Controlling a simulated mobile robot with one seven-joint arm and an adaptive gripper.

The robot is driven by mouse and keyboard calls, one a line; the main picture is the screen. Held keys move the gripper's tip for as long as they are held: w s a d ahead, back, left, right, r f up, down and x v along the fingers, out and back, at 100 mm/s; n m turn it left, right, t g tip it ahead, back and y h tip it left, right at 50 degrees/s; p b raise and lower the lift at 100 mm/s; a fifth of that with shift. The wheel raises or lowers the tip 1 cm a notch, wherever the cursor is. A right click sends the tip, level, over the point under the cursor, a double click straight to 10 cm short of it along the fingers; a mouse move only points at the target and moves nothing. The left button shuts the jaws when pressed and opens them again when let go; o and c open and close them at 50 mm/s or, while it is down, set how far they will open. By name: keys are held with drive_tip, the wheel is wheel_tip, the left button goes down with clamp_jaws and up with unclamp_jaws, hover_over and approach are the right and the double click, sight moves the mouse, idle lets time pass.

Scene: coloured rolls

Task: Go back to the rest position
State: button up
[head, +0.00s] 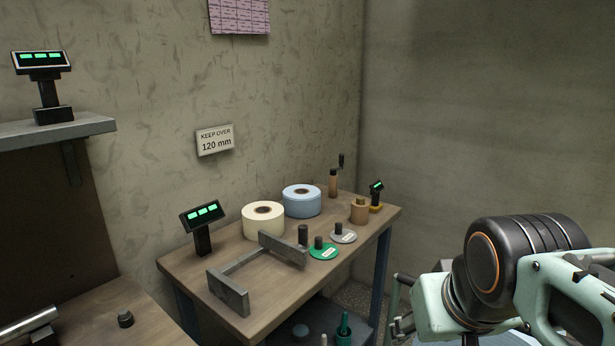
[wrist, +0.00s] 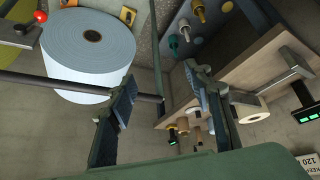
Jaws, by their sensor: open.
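My gripper is at the lower right of the head view, where my arm hides much of it. In the wrist view my gripper (wrist: 162,98) shows two dark fingers spread apart, with nothing held between them. A large pale blue-white roll (wrist: 70,55) with a dark core lies to the left of the fingers, beyond the left one. In the head view a cream roll (head: 263,226) and a blue roll (head: 301,203) lie on the wooden table (head: 200,275), well to the left of my arm.
A grey metal bracket (head: 228,292), a green disc (head: 324,252) and a grey disc (head: 343,237) are on the table. A green-lit display (head: 202,217) stands at its left edge. Dark bars (wrist: 45,84) cross near the large roll in the wrist view. A shelf (head: 60,130) is at left.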

drive_tip(key=s+a+p, duration=0.2)
drive_tip(key=s+a, duration=0.3)
wheel_tip(320, 180, up, 18)
drive_tip(key=p, duration=1.8)
drive_tip(key=shift+w+d+g+y, duration=0.3)
drive_tip(key=shift+w+d+g, duration=0.1)
drive_tip(key=shift+w, duration=0.05)
